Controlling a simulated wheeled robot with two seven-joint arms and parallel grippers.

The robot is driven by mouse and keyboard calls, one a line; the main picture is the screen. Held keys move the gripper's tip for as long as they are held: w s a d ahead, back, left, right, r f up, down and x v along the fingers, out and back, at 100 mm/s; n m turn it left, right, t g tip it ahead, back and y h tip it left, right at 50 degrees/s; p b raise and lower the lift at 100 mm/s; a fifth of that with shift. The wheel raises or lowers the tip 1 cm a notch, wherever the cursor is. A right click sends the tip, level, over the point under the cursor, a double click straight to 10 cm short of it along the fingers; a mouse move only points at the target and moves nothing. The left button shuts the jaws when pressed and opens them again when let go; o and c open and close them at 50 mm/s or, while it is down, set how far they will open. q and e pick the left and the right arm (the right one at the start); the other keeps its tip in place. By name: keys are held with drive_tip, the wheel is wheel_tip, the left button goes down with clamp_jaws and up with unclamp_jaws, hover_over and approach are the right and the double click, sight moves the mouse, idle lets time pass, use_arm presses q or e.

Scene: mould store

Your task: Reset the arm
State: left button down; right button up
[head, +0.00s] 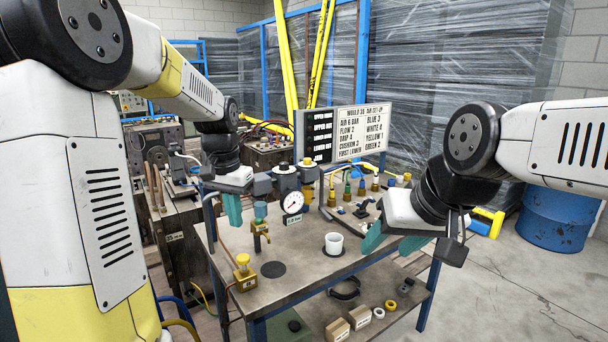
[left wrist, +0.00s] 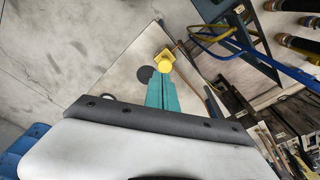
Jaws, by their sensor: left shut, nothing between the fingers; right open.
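My left gripper (head: 232,210) hangs over the left back part of the workbench (head: 300,280), beside the brass valve with a teal knob (head: 260,222). Its teal fingers are together with nothing between them. They also show shut in the left wrist view (left wrist: 160,92), with the yellow-capped brass valve (left wrist: 166,62) beyond their tips. In the head view that valve (head: 245,274) sits at the bench's left front edge. My right gripper (head: 394,243) is at the bench's right side, its teal fingers apart and empty. A white cup (head: 334,243) stands to the left of it.
A pressure gauge (head: 292,203) and regulators stand at the bench's back, below a lettered sign board (head: 344,134). A bare dark disc (head: 273,269) marks the bench top. Small boxes (head: 336,330) lie on the lower shelf.

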use_arm(q)
drive_tip(key=s+d+r+n+t+h, duration=0.1)
drive_tip(key=s+r+n+t, duration=0.1)
drive_tip(key=s, duration=0.8)
drive_tip(key=s+d+r+n+t, duration=0.1)
drive_tip(key=s+r+t, duration=0.2)
drive_tip(key=s, duration=0.7)
drive_tip(key=shift+s+r+n+h, duration=0.15)
drive_tip(key=shift+r+n+h, duration=0.25)
drive_tip(key=shift+r, duration=0.2)
